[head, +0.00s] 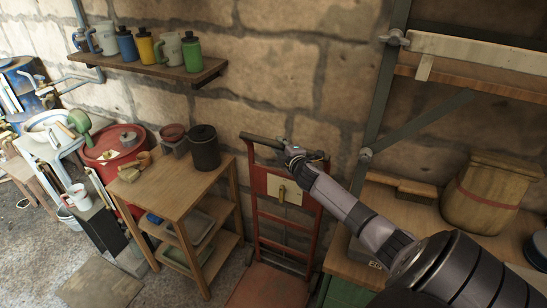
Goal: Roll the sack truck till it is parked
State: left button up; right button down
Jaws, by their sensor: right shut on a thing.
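The sack truck (258,219) is a red upright frame with rungs, a dark crossbar handle at the top and a flat red plate at floor level. It stands upright near the stone wall, between a wooden shelf stand and a workbench. A pale plate with a brass-coloured part sits on its upper frame. My right gripper (291,154) is at the top handle, shut on it, with my arm reaching in from the lower right. The fingertips are small and partly hidden by the gripper body. My left gripper is not in view.
The wooden shelf stand (178,199) is close on the left, with a dark canister (204,148) on top. A wall shelf (150,67) holds several bottles. A mat (101,285) lies on the floor.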

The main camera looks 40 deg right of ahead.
jog(key=shift+w+d, duration=0.25)
jog(key=shift+d, duration=0.25)
jog(key=shift+d+r, duration=0.15)
jog(key=shift+r, duration=0.15)
jog(key=shift+d+r, duration=0.1)
jog(key=c, duration=1.8)
grip_release()
jog(key=o, duration=0.4)
jog(key=shift+w+d+f, duration=0.1)
jog(key=shift+f, duration=0.25)
jog(key=shift+s+a, duration=0.3)
jog(key=shift+s, duration=0.1)
jog(key=v, duration=1.1)
jog(key=shift+s, duration=0.2)
